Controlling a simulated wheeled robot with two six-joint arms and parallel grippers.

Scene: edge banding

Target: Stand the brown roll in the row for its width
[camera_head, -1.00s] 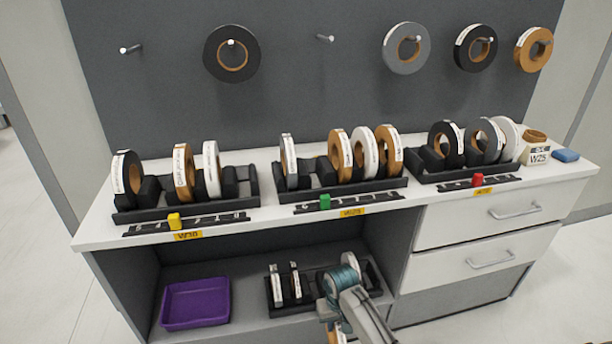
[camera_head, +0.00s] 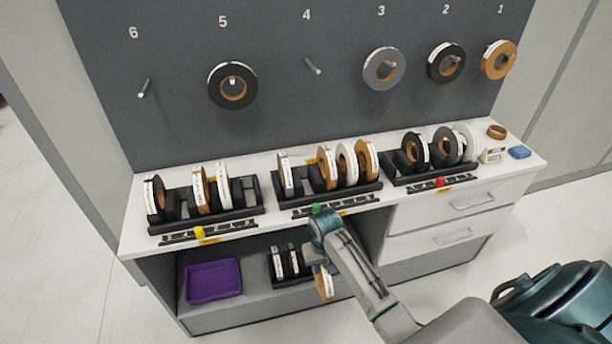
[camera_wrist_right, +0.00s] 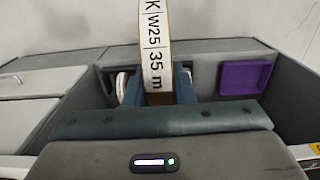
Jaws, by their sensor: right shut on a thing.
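My right gripper (camera_head: 320,264) is shut on the brown roll (camera_head: 325,286) in front of the cabinet, below the top's front edge. In the right wrist view the roll's white label (camera_wrist_right: 155,50) reads "W25" and "35 m", and the roll stands upright between the fingers (camera_wrist_right: 157,92). Three dark racks stand on the cabinet top: the left rack (camera_head: 240,214) with a yellow marker (camera_head: 199,233), the middle rack (camera_head: 357,190) with a green marker (camera_head: 316,209), the right rack (camera_head: 400,181) with a red marker (camera_head: 440,182). Each holds upright rolls. My left gripper is out of view.
A purple tray (camera_head: 213,281) and a small rack with rolls (camera_head: 290,263) are on the lower shelf. Several rolls hang on pegs; pegs 4 (camera_head: 312,66) and 6 (camera_head: 144,89) are empty. A blue block (camera_head: 520,152) lies at the top's right end.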

